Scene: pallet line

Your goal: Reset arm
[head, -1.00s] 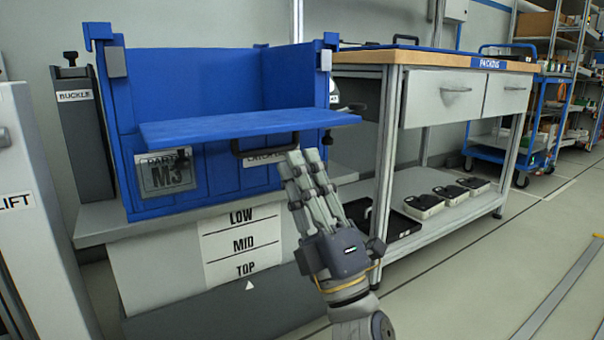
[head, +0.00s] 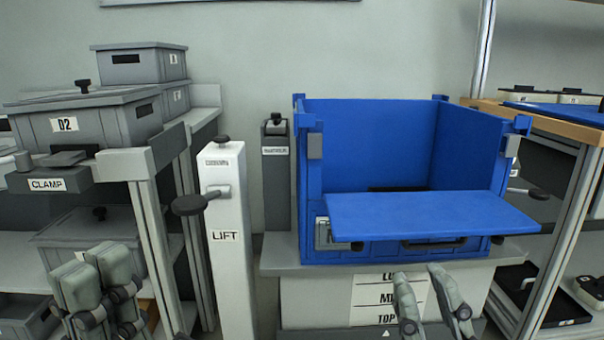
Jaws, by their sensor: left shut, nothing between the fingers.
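My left gripper (head: 97,268) is at the bottom left, fingers up and close together, with nothing seen between them. It is in front of the grey shelving. My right gripper (head: 421,272) is at the bottom right, below the blue crate's folded-down front flap. Its two fingers stand apart with a gap between them, and nothing is held there. Its lower part is cut off by the frame edge.
A blue crate (head: 370,140) with its front flap (head: 430,214) down stands on a grey stand (head: 275,258). A white LIFT post (head: 228,270) with a dark knob is left of it. A grey bin D2 (head: 100,120) sits behind a CLAMP (head: 45,184). A packing bench (head: 575,115) is at right.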

